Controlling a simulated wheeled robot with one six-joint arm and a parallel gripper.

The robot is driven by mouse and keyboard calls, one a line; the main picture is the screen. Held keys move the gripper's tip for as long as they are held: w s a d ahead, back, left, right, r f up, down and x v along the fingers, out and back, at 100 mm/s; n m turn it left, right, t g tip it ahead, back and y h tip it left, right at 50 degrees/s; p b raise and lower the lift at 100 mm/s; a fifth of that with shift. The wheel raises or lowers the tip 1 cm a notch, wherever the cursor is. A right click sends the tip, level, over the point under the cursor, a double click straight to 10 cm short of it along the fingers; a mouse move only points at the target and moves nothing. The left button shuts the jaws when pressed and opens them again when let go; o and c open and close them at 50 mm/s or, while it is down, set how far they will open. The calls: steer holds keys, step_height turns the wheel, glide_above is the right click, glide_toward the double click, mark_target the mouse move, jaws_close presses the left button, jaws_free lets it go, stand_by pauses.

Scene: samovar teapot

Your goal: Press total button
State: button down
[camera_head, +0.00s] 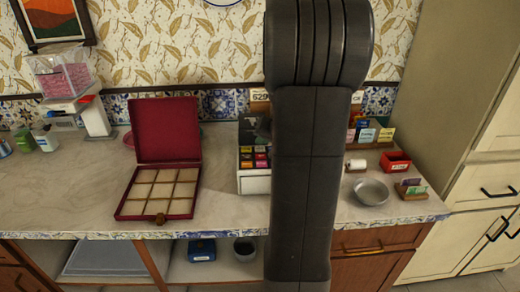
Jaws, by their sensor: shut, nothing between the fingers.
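A cash register (255,184) with a white lower front stands on the counter, just right of the middle. Its left part shows small coloured keys, among them red and yellow ones; the rest is hidden behind my arm. A display with the digits 629 (260,97) shows above it. I cannot make out which key is the total button. My dark arm stands upright in front of the register. My gripper is hidden behind the arm, so its distance to the keys cannot be seen.
An open red box (165,130) with compartments lies on the counter (60,190) left of the register. A white scale (95,117) holds a clear bin (64,75) at the far left. A metal bowl (371,191), a red box (395,162) and a card holder (411,189) stand right.

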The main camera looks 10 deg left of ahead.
mark_target(262, 151)
steer(key=shift+f+b, duration=0.45)
steer(key=shift+b, duration=0.1)
steer(key=shift+f+b, duration=0.3)
steer(key=shift+b, duration=0.15)
stand_by(0.5)
steer(key=shift+r, duration=0.1)
steer(key=shift+r+p, duration=0.4)
steer(key=shift+r, duration=0.3)
steer(key=shift+r+p, duration=1.6)
steer(key=shift+r, duration=0.9)
steer(key=shift+f, duration=0.2)
